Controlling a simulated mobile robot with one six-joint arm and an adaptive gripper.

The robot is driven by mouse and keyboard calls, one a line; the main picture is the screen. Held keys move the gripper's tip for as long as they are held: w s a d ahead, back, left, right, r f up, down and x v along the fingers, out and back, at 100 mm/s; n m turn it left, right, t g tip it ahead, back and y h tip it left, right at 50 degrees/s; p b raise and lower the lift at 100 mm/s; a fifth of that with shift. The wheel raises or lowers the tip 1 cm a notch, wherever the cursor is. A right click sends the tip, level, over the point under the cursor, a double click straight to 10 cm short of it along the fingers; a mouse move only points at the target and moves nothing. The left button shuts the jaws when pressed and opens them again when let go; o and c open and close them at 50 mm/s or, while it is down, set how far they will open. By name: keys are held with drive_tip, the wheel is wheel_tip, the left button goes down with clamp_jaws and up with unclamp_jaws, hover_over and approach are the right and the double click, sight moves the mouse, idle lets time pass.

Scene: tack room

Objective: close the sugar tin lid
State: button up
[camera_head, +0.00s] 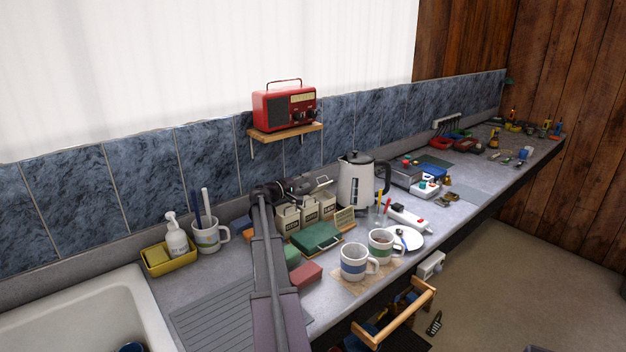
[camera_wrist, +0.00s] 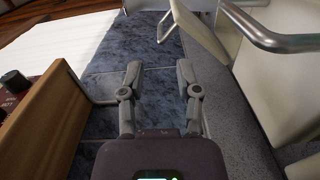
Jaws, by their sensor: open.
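Three cream tins with dark lettering stand in a row on the counter: a left tin (camera_head: 288,219), a middle tin (camera_head: 308,212) and a right tin (camera_head: 326,204). The lettering is too small to tell which is the sugar tin. A cream lid (camera_head: 321,183) with a metal handle seems raised above the right tin. In the wrist view, a cream lid panel (camera_wrist: 202,38) stands tilted beside the fingers, and a metal handle (camera_wrist: 268,38) shows at upper right. My gripper (camera_wrist: 160,72) is open and empty, apart from the lid, above the tins.
A red radio (camera_head: 285,107) sits on a wooden shelf (camera_head: 285,132) above; the shelf (camera_wrist: 50,125) is close left of my fingers. A kettle (camera_head: 358,182) stands right of the tins. A green box (camera_head: 316,237) and mugs (camera_head: 354,262) (camera_head: 381,249) are in front.

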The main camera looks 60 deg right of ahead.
drive_tip(key=shift+v, duration=2.8)
